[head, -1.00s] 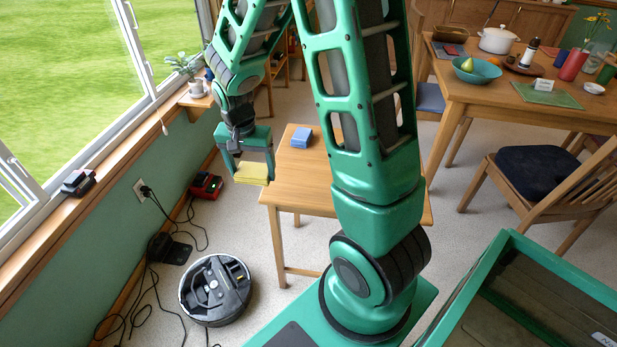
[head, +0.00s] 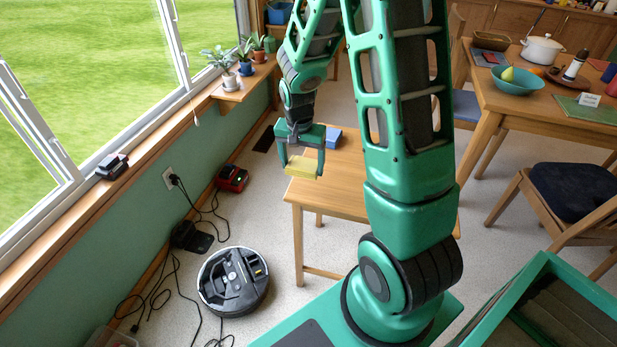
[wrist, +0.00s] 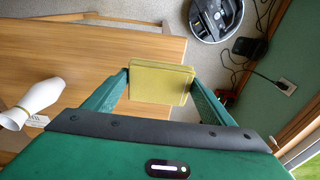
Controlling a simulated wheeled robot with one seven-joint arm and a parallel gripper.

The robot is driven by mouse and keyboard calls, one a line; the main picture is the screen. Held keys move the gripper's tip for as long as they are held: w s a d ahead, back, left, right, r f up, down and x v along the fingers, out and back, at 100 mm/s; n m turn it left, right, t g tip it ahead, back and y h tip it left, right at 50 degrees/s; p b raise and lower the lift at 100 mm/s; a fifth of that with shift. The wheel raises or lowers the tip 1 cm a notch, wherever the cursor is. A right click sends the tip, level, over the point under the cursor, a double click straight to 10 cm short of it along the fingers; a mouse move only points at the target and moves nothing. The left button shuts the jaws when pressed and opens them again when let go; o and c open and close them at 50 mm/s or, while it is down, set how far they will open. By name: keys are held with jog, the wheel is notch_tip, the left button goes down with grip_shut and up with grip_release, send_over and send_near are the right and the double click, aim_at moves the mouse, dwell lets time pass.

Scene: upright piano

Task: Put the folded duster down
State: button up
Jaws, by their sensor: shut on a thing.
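My gripper (head: 302,170) is shut on the folded duster (head: 301,165), a yellow, flat, layered cloth pad. In the wrist view the duster (wrist: 160,82) sits between the two green fingers, gripped by its sides. It hangs over the left edge area of a small wooden table (head: 345,185). In the wrist view the table top (wrist: 90,60) lies beneath and to the left, and pale floor shows to the right. I cannot tell whether the duster touches the table.
A blue block-like thing (head: 331,138) lies on the table behind my gripper. A white tapered thing (wrist: 42,100) with a label lies on the table in the wrist view. A robot vacuum (head: 233,281) and cables are on the floor left. A larger table (head: 483,100) holds dishes.

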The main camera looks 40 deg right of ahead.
jog(key=d+f, duration=0.1)
jog(key=d, duration=0.1)
jog(key=d+f, duration=0.1)
jog(key=d, duration=0.1)
jog(key=w+d+f, duration=0.1)
jog(key=d, duration=0.1)
jog(key=shift+f, duration=0.35)
jog(key=shift+d+f, duration=0.1)
jog(key=shift+f, duration=1.9)
jog(key=shift+f, duration=0.1)
jog(key=o, duration=1.1)
